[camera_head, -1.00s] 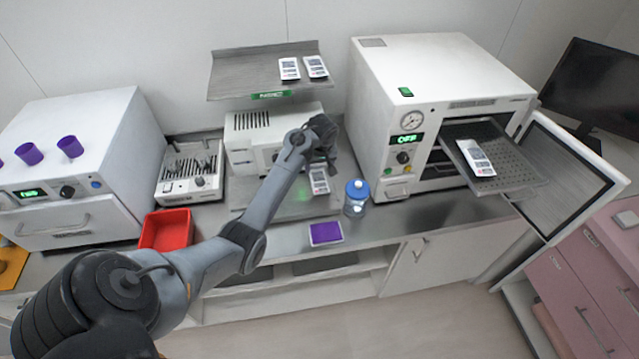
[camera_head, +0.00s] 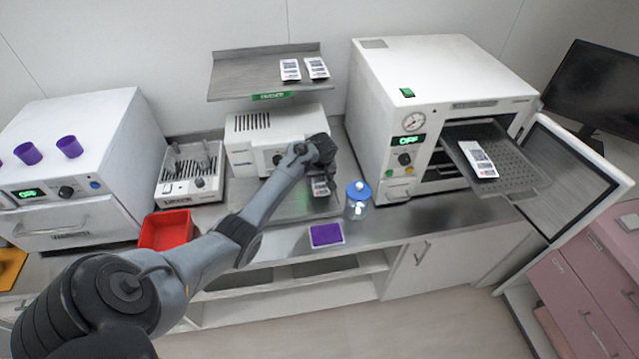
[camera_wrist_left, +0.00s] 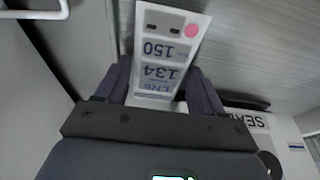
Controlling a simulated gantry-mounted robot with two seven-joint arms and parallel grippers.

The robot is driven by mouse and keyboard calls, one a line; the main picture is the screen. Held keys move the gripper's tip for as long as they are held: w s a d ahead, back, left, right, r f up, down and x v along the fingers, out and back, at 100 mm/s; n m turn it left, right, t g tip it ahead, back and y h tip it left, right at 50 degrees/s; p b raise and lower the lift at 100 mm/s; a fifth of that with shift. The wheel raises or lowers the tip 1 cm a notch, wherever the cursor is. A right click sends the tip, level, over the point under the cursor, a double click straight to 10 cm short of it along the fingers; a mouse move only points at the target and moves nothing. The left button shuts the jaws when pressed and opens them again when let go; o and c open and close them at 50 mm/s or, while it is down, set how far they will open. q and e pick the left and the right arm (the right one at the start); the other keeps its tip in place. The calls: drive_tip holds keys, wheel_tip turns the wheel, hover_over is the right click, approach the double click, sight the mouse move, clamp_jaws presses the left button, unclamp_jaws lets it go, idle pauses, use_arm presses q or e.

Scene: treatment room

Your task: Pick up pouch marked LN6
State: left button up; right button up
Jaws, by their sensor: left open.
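The pouch (camera_wrist_left: 163,52) marked LN6 is white with a pink dot and upside-down print reading 150 and 134 in the left wrist view. In the head view the pouch (camera_head: 320,187) lies on the grey metal surface in front of the white sealer, its far part hidden by my gripper. My left gripper (camera_head: 322,165) is over its far end. In the left wrist view the open fingers (camera_wrist_left: 160,68) stand on either side of the pouch, with no clear grip on it. My right gripper is not in view.
A blue-lidded jar (camera_head: 357,200) stands close to the right of the pouch. The shelf (camera_head: 235,75) above holds two pouches. The sealer (camera_head: 250,140) is just behind. Another pouch (camera_head: 478,158) lies on the autoclave's tray (camera_head: 515,172). A purple pad (camera_head: 326,235) lies in front.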

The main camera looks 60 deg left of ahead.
use_arm(q)
drive_tip(key=shift+c, duration=0.5)
drive_tip(key=c, duration=0.6)
drive_tip(key=shift+r, duration=0.15)
